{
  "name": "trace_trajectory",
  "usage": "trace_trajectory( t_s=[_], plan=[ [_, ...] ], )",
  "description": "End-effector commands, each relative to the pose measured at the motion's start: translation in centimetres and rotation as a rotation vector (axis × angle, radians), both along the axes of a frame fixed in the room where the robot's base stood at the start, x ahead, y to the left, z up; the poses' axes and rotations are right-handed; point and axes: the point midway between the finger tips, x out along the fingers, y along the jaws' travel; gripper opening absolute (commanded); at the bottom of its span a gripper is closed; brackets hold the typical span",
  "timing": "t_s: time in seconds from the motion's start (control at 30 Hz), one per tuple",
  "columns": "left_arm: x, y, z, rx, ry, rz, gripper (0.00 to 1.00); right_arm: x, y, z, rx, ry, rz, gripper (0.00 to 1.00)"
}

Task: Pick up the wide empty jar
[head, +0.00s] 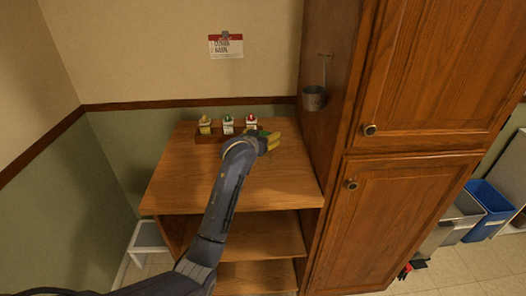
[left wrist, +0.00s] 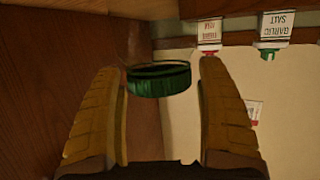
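A wide jar with a green ribbed band and a dark, open-looking top (left wrist: 159,80) shows in the left wrist view, between the fingertips of my left gripper (left wrist: 162,72). The yellow fingers are spread, one on each side of it. The left finger in that view looks very near the jar; I cannot tell if it touches. In the head view my left gripper (head: 272,142) is over the back right of the wooden shelf top, and hand and fingers hide most or all of the jar. My right gripper is not in view.
Several small spice containers (head: 227,125) stand in a low wooden rack at the back of the shelf top (head: 175,185), left of my gripper. A tall wooden cabinet (head: 415,75) rises close on the right. A small metal pail (head: 313,98) hangs on its side.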

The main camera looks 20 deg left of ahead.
Motion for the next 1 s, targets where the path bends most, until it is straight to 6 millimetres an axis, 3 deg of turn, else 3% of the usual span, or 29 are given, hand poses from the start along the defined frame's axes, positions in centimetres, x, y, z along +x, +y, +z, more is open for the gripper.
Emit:
trace_trajectory(
  t_s=[0.07, 0.53, 1.0],
  plan=[
    [0.0, 0.0, 0.0, 0.000, 0.000, 0.000, 0.64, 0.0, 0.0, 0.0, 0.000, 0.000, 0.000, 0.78],
    [0.0, 0.0, 0.0, 0.000, 0.000, 0.000, 0.09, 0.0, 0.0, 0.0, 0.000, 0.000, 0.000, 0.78],
    [0.0, -0.1, 1.2, -0.001, -0.003, -0.001, 0.08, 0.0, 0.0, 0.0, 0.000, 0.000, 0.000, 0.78]
  ],
)
